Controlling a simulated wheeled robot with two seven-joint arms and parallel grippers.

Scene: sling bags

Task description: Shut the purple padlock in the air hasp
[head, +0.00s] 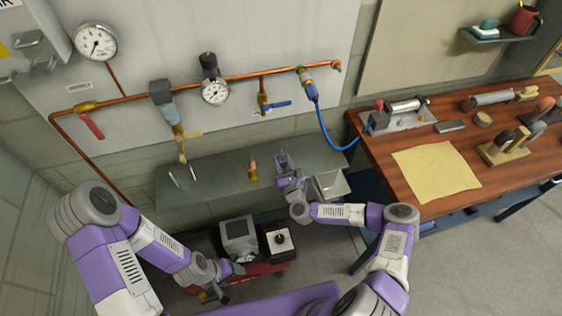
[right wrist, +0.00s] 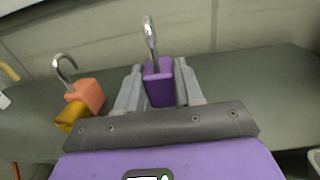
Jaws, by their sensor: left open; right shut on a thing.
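The purple padlock (right wrist: 158,82) is upright between the fingers of my right gripper (right wrist: 157,90), its silver shackle pointing up. The shackle is seen nearly edge-on. In the head view, the padlock (head: 283,160) is above the grey shelf, with my right gripper (head: 287,178) just below it. My left gripper (head: 231,281) is open and low, near the red cart, away from the padlock. A yellow fitting (head: 181,136) hangs below a grey-blue air unit on the copper pipe, left of the padlock and apart from it. I cannot tell whether it is the air hasp.
A salmon padlock (right wrist: 88,95) with a raised shackle and a yellow one (right wrist: 72,117) stand on the grey shelf (head: 215,168). A metal tray (head: 331,186) is right of my right gripper. A blue hose (head: 330,136) reaches the wooden bench (head: 465,205).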

